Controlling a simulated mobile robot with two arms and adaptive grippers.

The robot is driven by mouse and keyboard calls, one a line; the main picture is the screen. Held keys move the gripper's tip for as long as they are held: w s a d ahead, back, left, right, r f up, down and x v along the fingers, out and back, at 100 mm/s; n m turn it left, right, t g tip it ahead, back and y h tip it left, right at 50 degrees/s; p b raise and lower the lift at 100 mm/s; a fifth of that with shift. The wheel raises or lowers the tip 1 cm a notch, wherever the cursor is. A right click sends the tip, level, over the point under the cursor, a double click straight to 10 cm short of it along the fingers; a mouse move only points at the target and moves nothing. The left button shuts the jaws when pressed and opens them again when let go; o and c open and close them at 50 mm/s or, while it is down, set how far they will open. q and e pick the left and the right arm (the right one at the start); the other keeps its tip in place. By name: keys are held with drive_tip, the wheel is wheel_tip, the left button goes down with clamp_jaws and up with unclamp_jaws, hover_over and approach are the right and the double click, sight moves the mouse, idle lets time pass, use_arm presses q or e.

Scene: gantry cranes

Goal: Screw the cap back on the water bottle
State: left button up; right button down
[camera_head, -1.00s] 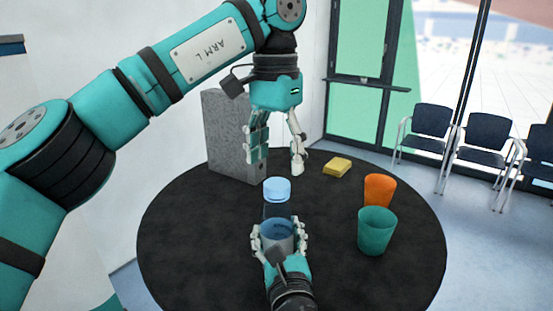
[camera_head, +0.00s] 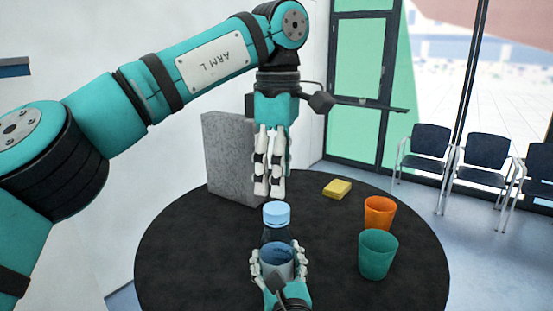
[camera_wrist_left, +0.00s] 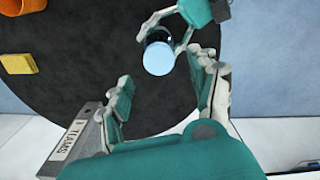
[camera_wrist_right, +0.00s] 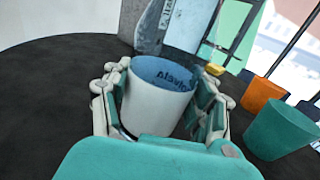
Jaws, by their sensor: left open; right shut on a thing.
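A clear bottle with a white and blue label (camera_head: 279,266) stands upright on the black round table. A light blue cap (camera_head: 277,214) sits at its top; whether it is tight I cannot tell. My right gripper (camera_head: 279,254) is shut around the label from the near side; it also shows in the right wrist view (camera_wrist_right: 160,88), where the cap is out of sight. My left gripper (camera_head: 270,193) hangs fingers down, open and empty, above the cap and apart from it. In the left wrist view the cap (camera_wrist_left: 159,59) lies beyond and between the spread fingers.
An orange cup (camera_head: 379,213) and a teal cup (camera_head: 377,254) stand right of the bottle. A yellow block (camera_head: 337,189) lies farther back. A grey speckled block (camera_head: 227,160) stands at the table's back left. The table (camera_head: 180,245) is clear left of the bottle.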

sight(277, 208)
use_arm(q)
drive_tip(key=n, duration=0.5)
drive_tip(key=shift+r+n, duration=0.2)
drive_tip(key=shift+n, duration=0.1)
use_arm(e)
drive_tip(key=shift+f, duration=0.1)
use_arm(q)
drive_tip(key=n, duration=0.5)
drive_tip(key=shift+r, duration=0.25)
drive_tip(key=n, duration=0.5)
drive_tip(key=shift+r+n, duration=0.2)
drive_tip(key=shift+n, duration=0.1)
drive_tip(key=n, duration=0.7)
drive_tip(key=shift+w+a+r, duration=0.1)
drive_tip(key=shift+r, duration=0.2)
drive_tip(key=shift+f, duration=0.1)
drive_tip(key=shift+f, duration=3.95)
drive_tip(key=shift+c, duration=0.4)
